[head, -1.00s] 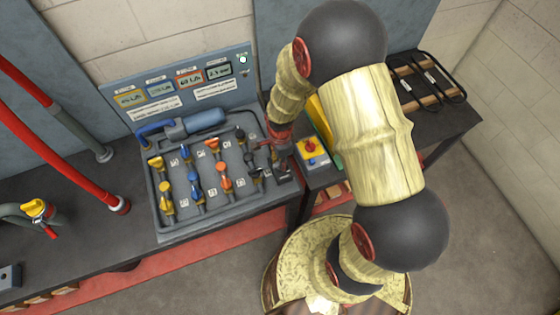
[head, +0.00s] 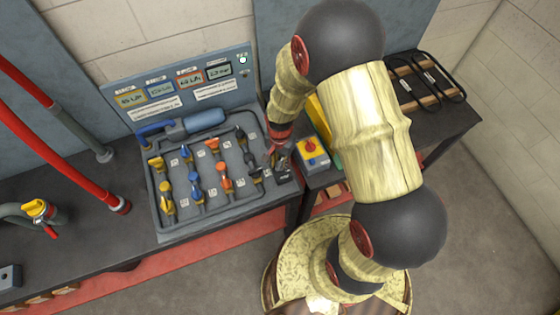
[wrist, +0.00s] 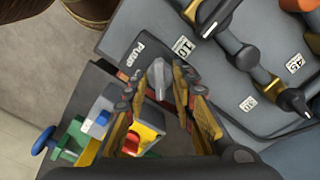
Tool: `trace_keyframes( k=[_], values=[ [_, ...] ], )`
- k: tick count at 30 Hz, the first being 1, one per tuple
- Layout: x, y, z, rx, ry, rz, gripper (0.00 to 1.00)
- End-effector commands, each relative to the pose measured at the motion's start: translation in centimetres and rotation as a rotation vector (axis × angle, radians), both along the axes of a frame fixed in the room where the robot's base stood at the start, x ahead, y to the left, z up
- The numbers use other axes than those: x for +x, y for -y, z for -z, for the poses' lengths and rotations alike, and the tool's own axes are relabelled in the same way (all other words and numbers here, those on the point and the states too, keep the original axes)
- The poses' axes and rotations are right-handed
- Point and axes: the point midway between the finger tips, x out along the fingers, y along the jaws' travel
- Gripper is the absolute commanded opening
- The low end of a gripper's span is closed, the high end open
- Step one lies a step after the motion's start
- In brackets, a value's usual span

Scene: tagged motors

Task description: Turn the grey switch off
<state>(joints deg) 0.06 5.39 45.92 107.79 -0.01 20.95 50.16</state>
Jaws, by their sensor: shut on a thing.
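The grey switch (wrist: 157,76) is a small pointed handle beside the PUMP label in the wrist view. It sits at the right front corner of the valve panel (head: 222,207). My gripper (wrist: 160,84) has its fingers on both sides of the switch and is shut on it. In the head view my gripper (head: 276,158) reaches down to that corner, and the fingers largely hide the switch. I cannot tell its exact setting.
A yellow box with a red knob (head: 311,147) stands just right of the panel and shows below my fingers in the wrist view. Yellow, blue, orange and black valve handles (head: 195,180) fill the panel. Readout screens (head: 190,79) stand behind it.

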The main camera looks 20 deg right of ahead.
Motion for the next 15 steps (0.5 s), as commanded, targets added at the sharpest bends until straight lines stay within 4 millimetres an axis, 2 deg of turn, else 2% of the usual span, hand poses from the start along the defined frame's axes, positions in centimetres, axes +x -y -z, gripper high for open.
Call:
trace_keyframes(
  k=[15],
  values=[
    [0.18, -0.02, -0.11, -0.001, 0.003, -0.485, 0.01]
  ],
)
